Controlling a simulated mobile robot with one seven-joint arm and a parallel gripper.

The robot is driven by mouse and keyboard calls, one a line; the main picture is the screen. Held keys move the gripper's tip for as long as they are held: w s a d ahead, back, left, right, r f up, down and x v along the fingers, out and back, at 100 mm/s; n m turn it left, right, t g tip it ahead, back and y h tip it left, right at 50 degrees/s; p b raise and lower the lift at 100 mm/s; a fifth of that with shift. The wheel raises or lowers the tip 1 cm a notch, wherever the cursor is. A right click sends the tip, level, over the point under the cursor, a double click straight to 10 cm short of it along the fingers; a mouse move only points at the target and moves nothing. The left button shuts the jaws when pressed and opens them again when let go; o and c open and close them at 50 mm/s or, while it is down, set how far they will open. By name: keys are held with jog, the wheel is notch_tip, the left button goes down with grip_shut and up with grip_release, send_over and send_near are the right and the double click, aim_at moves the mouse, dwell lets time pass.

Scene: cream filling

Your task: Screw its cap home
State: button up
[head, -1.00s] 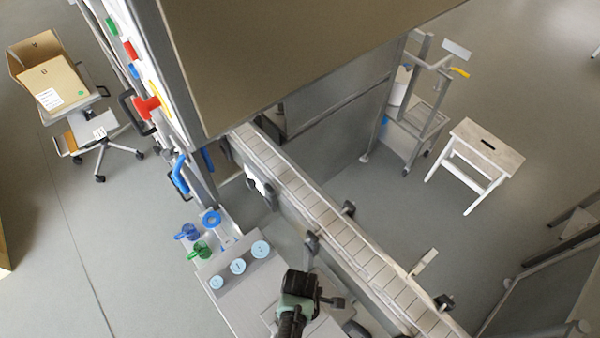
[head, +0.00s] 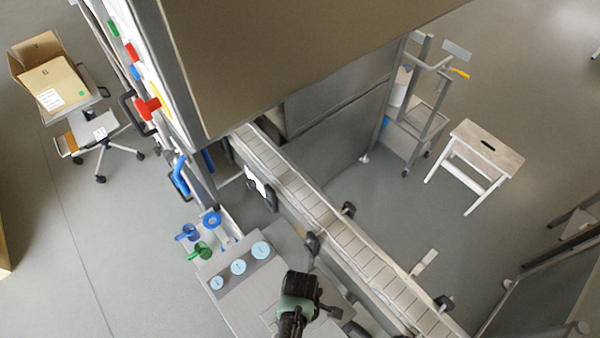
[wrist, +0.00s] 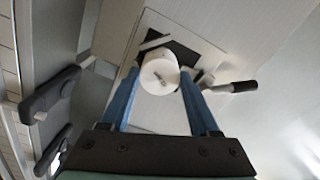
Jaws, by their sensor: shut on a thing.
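In the wrist view, a round white cap (wrist: 160,74) with a small dark mark on its top sits between the two blue fingers of my gripper (wrist: 159,78). The fingers are closed on its sides. Below it are a dark square pad and a pale plate (wrist: 147,23). Whatever is under the cap is hidden, so I cannot tell how the cap sits on it. In the head view my gripper (head: 302,286) is a dark shape over the bench, and its fingers and the cap are hidden.
A lever with a black handle (wrist: 236,87) lies close right of the cap. A conveyor (head: 335,222) with dark knobs runs alongside my gripper. Pale blue discs (head: 238,267), a green fitting (head: 201,250) and a blue fitting (head: 187,232) stand to the left on the bench.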

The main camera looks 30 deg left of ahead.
jog(key=m, duration=0.3)
jog(key=shift+w, duration=0.1)
jog(key=shift+m, duration=0.3)
jog(key=m, duration=0.4)
jog(key=shift+m, duration=0.6)
